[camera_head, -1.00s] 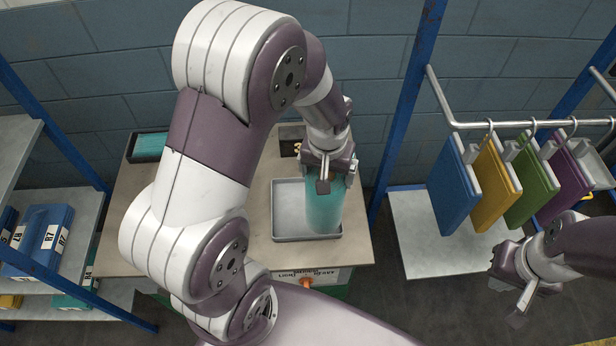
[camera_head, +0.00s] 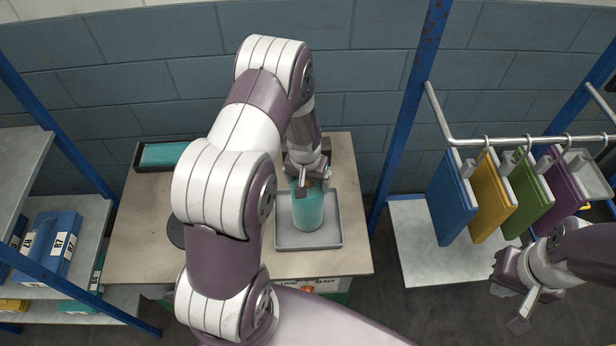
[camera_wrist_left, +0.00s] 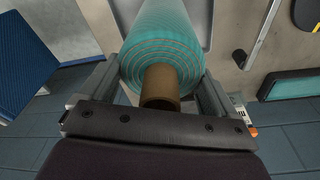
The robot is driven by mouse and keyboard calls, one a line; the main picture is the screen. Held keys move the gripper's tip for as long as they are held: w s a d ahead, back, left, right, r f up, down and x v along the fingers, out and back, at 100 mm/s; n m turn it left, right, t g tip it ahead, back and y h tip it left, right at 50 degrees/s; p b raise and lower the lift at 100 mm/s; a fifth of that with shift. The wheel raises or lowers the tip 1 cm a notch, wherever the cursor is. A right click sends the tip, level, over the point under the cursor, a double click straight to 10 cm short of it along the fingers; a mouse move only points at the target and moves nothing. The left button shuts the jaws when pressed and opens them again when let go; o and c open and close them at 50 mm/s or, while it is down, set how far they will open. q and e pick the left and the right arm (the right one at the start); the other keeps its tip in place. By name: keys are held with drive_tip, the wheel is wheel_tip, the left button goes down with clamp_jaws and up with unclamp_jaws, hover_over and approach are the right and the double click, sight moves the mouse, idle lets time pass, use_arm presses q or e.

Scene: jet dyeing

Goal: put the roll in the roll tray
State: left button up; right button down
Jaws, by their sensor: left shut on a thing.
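The teal roll (camera_head: 307,212) is held by my left gripper (camera_head: 308,178) at its upper end, over or in the grey tray (camera_head: 336,242) on the table. I cannot tell whether its lower end touches the tray floor. In the left wrist view, the roll (camera_wrist_left: 165,45) shows its spiral end and brown core between the two fingers of my left gripper (camera_wrist_left: 155,92). I take the grey tray to be the roll tray. My right gripper (camera_head: 515,302) is away at the lower right, and its finger gap is unclear.
A dark tray with a teal item (camera_head: 163,155) and a dark round object (camera_head: 177,232) are on the table (camera_head: 135,240). Coloured hanging panels (camera_head: 500,195) are at the right. A shelf with blue boxes (camera_head: 55,240) stands at the left. A blue post (camera_head: 405,120) rises beside the table.

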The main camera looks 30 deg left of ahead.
use_arm(q)
drive_tip(key=shift+s+f, duration=0.1)
drive_tip(key=shift+f, duration=0.05)
drive_tip(key=o, duration=1.7)
drive_tip(key=r+b, duration=0.1)
drive_tip(key=r, duration=0.3)
drive_tip(key=s+r+b, duration=0.1)
drive_tip(key=r, duration=0.3)
drive_tip(key=r+b, duration=0.1)
drive_tip(key=r, duration=0.2)
drive_tip(key=shift+s+d+r, duration=0.15)
drive_tip(key=shift+s+r, duration=0.15)
drive_tip(key=shift+r, duration=0.1)
drive_tip(key=s+d+b, duration=0.1)
drive_tip(key=s+d, duration=0.1)
drive_tip(key=s, duration=0.2)
drive_tip(key=s+d+m+b, duration=0.1)
drive_tip(key=s+d, duration=0.2)
drive_tip(key=s, duration=0.1)
drive_tip(key=s+d+m+b, duration=0.1)
drive_tip(key=s+d, duration=0.2)
drive_tip(key=s, duration=0.1)
drive_tip(key=shift+s+r, duration=0.2)
drive_tip(key=shift+s, duration=0.05)
